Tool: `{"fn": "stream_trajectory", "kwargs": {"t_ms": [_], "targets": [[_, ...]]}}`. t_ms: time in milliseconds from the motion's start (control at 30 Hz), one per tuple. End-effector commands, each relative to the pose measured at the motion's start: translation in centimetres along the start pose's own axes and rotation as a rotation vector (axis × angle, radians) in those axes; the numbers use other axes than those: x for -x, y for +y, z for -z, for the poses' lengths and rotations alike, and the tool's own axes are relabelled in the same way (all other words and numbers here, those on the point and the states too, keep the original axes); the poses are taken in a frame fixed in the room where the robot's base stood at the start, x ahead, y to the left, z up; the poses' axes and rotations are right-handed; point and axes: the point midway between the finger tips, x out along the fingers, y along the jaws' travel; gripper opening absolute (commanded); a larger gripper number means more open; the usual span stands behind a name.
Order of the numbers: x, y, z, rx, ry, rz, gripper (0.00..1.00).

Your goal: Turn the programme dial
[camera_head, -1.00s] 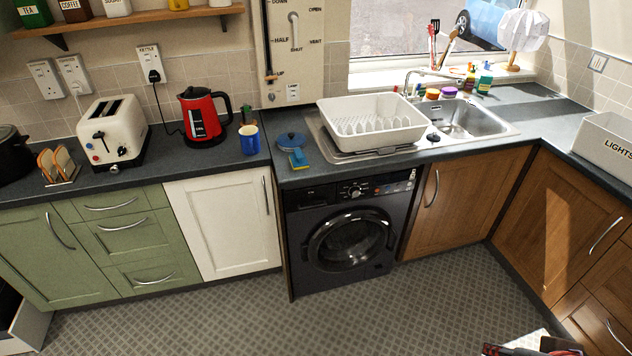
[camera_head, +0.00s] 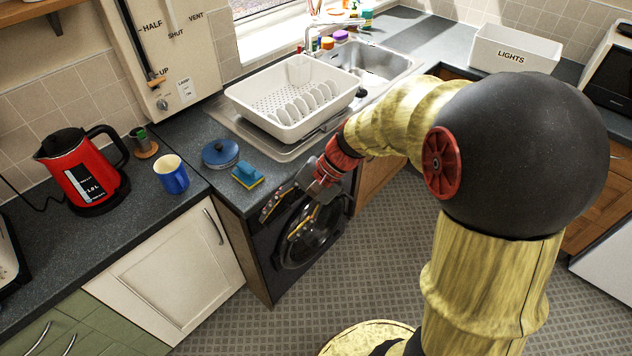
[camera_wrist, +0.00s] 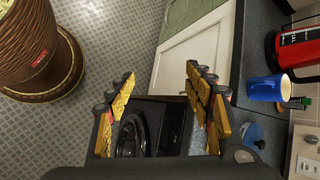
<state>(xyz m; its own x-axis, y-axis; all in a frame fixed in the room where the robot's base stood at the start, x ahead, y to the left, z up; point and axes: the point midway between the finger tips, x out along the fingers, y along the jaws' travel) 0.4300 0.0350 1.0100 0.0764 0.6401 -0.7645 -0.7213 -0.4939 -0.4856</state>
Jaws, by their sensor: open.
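The black washing machine (camera_head: 262,252) stands under the worktop, with its round door (camera_head: 322,240) facing out. My gripper (camera_head: 285,212) is in front of its upper part, below the worktop edge, and covers much of the control panel. I cannot make out the programme dial in either view now. In the wrist view my gripper (camera_wrist: 160,75) has its yellow-padded fingers spread wide with nothing held. The washing machine (camera_wrist: 172,128) shows between them, partly hidden by the gripper. I cannot tell whether the fingers touch the panel.
On the worktop above are a blue-lidded pot (camera_head: 220,156), a sponge (camera_head: 248,176), a blue mug (camera_head: 172,178) and a red kettle (camera_head: 82,172). A white dish rack (camera_head: 262,98) stands by the sink. A white cupboard door (camera_head: 165,275) adjoins the machine. The floor (camera_head: 290,318) is clear.

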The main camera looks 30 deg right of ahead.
Motion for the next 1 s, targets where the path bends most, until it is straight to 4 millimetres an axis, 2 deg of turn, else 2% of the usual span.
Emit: {"fn": "stream_trajectory", "kwargs": {"t_ms": [33,200,467,600,667,800,900,1000], "targets": [[-0.7,-0.1,1.8,-0.089,-0.043,0.05,0.52],[-2.6,-0.4,8.1,-0.365,-0.162,0.252,0.52],[-4.4,1.4,19.7,-0.763,-0.289,0.633,0.52],[-4.4,3.2,25.7,-0.926,-0.32,0.847,0.52],[-4.3,4.4,28.0,-0.987,-0.325,0.935,0.52],[-4.1,7.7,32.9,-1.106,-0.323,1.132,0.52],[-3.8,9.8,35.4,-1.163,-0.312,1.246,0.52],[-3.6,11.2,36.8,-1.193,-0.303,1.315,0.52]]}}
